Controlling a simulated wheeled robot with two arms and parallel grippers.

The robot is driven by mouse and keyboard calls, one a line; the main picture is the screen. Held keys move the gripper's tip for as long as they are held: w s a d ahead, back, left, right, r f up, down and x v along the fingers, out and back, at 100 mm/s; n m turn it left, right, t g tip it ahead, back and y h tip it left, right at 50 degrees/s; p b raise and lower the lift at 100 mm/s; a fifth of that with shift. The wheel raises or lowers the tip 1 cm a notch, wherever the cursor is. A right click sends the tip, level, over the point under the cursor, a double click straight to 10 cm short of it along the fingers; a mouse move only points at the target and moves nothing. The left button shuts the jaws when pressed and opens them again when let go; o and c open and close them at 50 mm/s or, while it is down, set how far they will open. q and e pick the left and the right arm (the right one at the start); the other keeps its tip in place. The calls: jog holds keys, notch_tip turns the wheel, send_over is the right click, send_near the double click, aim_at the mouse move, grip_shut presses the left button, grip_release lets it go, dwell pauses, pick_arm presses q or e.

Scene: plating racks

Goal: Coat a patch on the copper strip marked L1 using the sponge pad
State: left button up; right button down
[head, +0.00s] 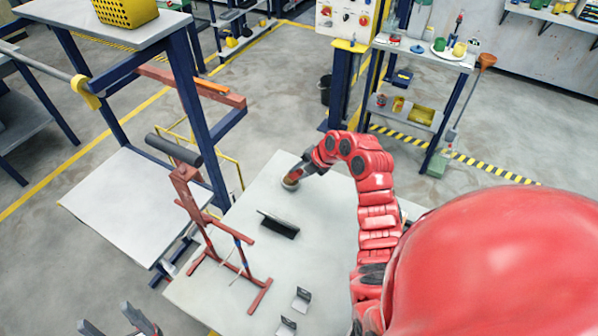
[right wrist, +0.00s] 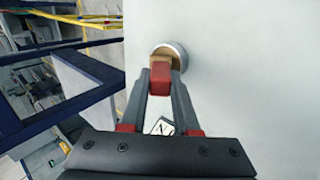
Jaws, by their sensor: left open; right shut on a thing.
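My right gripper (right wrist: 160,85) is shut on the red grip of the sponge pad (right wrist: 160,73). The pad's tan part (right wrist: 164,52) is at a round grey dish (right wrist: 178,50); I cannot tell whether they touch. In the head view, the right gripper (head: 303,177) is at the far part of the table, beside the dish (head: 290,184). My left gripper (head: 120,325) is open and empty at the lower left edge. No copper strip or L1 mark can be made out.
A red frame (head: 203,215) with a dark roller stands on the left of the pale table (head: 325,260). A dark angled holder (head: 279,224) lies mid-table. A blue rack with shelves (head: 185,75) stands to the left. The table between holder and right arm is clear.

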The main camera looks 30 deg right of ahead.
aim_at(300, 170)
jog(key=shift+f, duration=0.15)
jog(key=shift+r, duration=0.85)
jog(key=shift+r+b, duration=0.6)
jog(key=shift+r, duration=2.1)
